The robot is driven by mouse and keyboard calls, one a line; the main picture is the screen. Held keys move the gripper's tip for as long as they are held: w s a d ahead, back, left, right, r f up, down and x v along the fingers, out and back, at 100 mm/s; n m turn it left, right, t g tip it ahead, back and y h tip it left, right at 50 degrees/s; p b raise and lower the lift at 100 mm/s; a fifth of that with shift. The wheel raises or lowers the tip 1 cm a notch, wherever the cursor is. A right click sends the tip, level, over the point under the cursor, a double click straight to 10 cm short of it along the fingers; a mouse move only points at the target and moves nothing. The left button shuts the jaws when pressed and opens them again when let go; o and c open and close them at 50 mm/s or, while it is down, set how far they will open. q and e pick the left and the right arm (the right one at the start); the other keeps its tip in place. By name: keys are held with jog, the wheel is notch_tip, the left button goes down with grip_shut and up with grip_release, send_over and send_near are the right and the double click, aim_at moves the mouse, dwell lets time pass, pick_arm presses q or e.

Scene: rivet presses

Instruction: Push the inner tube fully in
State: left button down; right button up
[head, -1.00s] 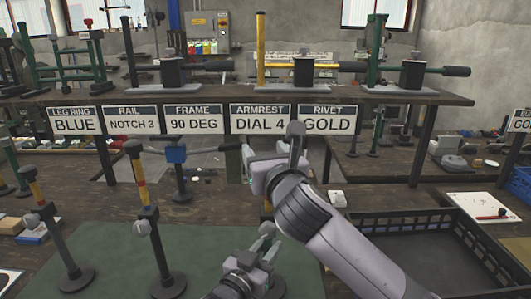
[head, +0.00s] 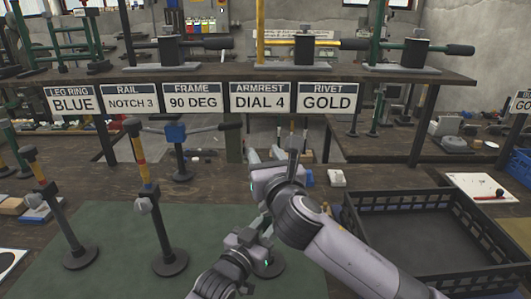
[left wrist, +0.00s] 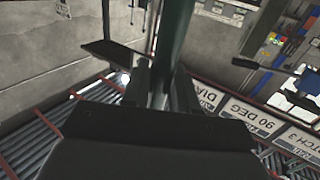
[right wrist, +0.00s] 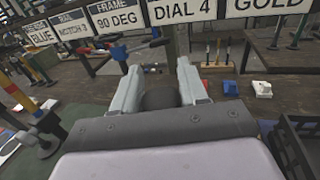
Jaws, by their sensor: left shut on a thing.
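The tube stand in front of me has a round dark base (head: 268,264); my arms hide most of its tube in the head view. My left gripper (head: 262,226) is shut on its dark tube, which shows between the fingers in the left wrist view (left wrist: 172,55). My right gripper (head: 278,160) is higher, above the left one. In the right wrist view its fingers (right wrist: 158,85) are apart, with a dark rounded top (right wrist: 160,98) between them. I cannot tell whether they touch it, or how far the inner tube is in.
Two similar stands with yellow bands (head: 140,155) (head: 32,165) stand on the green mat (head: 105,222) to the left. A blue-headed stand (head: 177,150) is behind. A black crate (head: 420,205) is at right. A shelf with signs (head: 262,97) crosses the back.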

jog(key=o, duration=0.4)
jog(key=shift+f, duration=0.55)
jog(key=shift+c, duration=0.2)
jog(key=shift+r, duration=0.15)
jog(key=shift+r, duration=0.1)
jog(key=v, duration=1.2)
